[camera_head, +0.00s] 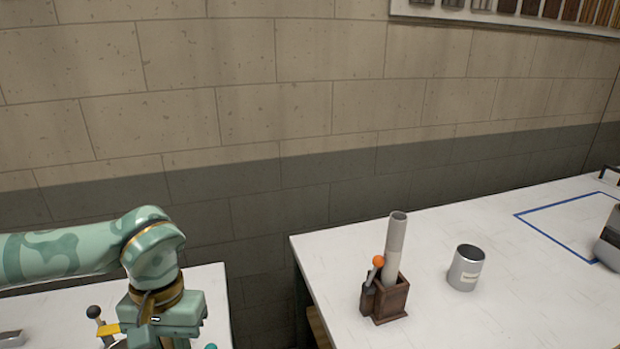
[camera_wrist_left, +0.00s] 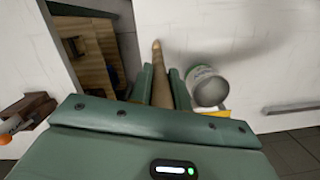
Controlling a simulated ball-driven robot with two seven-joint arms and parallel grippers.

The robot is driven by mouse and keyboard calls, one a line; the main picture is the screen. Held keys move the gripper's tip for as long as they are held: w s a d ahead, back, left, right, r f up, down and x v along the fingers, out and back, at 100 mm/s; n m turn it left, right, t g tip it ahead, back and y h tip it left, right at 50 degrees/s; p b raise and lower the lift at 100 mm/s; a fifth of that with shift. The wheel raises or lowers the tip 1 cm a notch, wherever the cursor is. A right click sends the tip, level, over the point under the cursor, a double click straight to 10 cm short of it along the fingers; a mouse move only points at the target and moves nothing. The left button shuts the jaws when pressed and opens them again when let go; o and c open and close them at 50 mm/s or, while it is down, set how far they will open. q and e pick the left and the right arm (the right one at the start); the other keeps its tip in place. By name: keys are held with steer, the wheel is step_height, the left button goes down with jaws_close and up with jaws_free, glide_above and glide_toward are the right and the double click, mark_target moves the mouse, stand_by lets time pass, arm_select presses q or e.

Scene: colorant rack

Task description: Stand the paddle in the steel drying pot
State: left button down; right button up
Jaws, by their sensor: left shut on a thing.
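My left gripper (camera_wrist_left: 160,85) is shut on the paddle (camera_wrist_left: 157,62), a slim, brown wooden stick whose rounded tip points away between the fingers in the left wrist view. In the head view my left gripper (camera_head: 165,322) is at the bottom left, over the left table; its fingertips and the paddle are hidden there. The steel pot (camera_head: 466,268), a short grey cylinder with a small label, stands upright and open on the right table, well to the right of my gripper. The right gripper is not in view.
A wooden box (camera_head: 391,303) holds a tall grey tube (camera_head: 396,245), with an orange-ball-topped tool (camera_head: 377,262) beside it, left of the pot. A pale can (camera_wrist_left: 208,86) stands close beside the paddle. A gap separates the left table (camera_head: 215,290) and right table (camera_head: 330,260).

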arm_select(q)
steer(key=w+r+p, duration=0.3)
steer(key=w+r, duration=0.1)
steer(key=w, duration=0.1)
steer(key=shift+w+r+p, duration=0.25)
steer(key=shift+w+p, duration=0.05)
steer(key=shift+w, duration=0.1)
